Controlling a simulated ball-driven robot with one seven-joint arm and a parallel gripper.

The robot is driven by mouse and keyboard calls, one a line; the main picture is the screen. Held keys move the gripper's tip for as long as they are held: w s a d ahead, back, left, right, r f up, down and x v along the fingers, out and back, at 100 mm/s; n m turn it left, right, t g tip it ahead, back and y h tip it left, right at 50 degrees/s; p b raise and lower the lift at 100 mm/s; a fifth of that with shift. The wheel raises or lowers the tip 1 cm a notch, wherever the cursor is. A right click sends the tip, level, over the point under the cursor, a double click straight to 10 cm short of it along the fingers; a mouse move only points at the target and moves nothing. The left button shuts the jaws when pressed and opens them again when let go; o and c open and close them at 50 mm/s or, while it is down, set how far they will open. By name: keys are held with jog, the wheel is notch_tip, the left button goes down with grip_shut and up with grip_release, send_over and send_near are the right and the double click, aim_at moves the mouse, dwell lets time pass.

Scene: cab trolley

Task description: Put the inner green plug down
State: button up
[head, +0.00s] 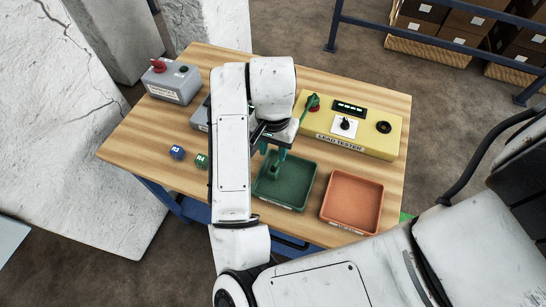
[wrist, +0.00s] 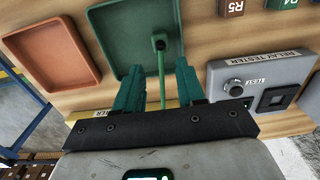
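The inner green plug (wrist: 158,42) is a small dark green piece with a dark opening and a green lead (wrist: 162,85) running back between my fingers. It appears to lie in the green tray (wrist: 110,35), which also shows in the head view (head: 297,197). My gripper (wrist: 159,66) has two teal fingers standing apart, with a gap either side of the lead. The plug is just beyond the fingertips, and neither finger visibly touches it. In the head view my gripper (head: 275,158) is over the tray's upper left part. Another green piece (head: 312,101) is at the yellow lead tester's red socket.
The yellow lead tester (head: 370,138) stands behind the trays. An orange tray (head: 352,200) is right of the green one. A blue block (head: 177,152) and green block (head: 201,160) lie left. A grey box with a red knob (head: 172,80) stands at the back left.

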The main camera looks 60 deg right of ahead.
notch_tip(320, 180, up, 2)
jog(key=shift+r, duration=0.1)
